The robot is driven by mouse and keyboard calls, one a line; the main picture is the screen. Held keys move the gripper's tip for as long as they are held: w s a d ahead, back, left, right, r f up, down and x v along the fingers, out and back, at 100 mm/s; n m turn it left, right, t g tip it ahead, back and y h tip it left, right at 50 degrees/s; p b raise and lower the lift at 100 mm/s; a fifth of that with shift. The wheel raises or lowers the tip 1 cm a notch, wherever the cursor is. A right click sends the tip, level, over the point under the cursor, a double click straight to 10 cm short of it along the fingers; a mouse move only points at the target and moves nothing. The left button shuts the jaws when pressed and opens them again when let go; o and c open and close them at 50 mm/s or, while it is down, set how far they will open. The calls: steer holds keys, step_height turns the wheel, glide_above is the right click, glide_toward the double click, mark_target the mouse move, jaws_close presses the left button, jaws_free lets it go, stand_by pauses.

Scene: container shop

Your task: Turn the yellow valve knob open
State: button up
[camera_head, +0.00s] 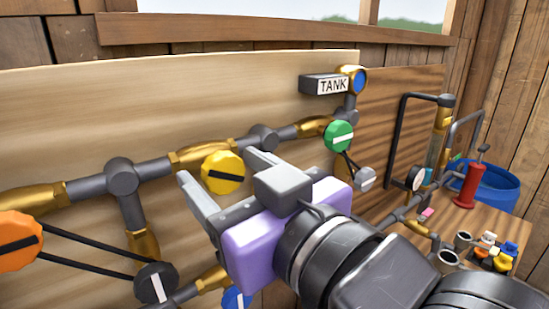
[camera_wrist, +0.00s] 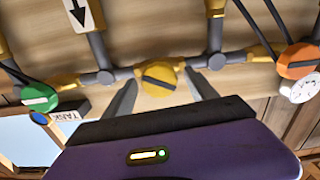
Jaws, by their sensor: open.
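The yellow valve knob (camera_head: 223,173) sits on the pipe run on the wooden panel, with a dark bar across its face. In the head view the bar is close to level, tilted slightly. My gripper (camera_head: 218,165) is open in front of the panel, one finger on each side of the knob in the picture. In the wrist view the yellow knob (camera_wrist: 159,78) shows between the two finger tips (camera_wrist: 160,88). I cannot tell whether the fingers reach around it or touch it.
A green knob (camera_head: 339,135) is to the right and an orange knob (camera_head: 16,241) to the left. Grey and brass pipes (camera_head: 90,185) run across the panel. A TANK sign (camera_head: 331,85) is above. A red pump (camera_head: 468,186) and blue tub (camera_head: 495,187) stand far right.

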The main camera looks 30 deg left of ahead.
steer(key=shift+x, duration=0.9)
steer(key=c, duration=1.4)
steer(key=shift+n, duration=0.3)
steer(key=shift+f+n+b, duration=0.1)
steer(key=shift+n+b, duration=0.6)
steer(key=shift+n, duration=0.1)
steer(key=shift+s+n+b, duration=0.1)
steer(key=shift+n+b, duration=0.95)
steer(key=shift+n, duration=0.75)
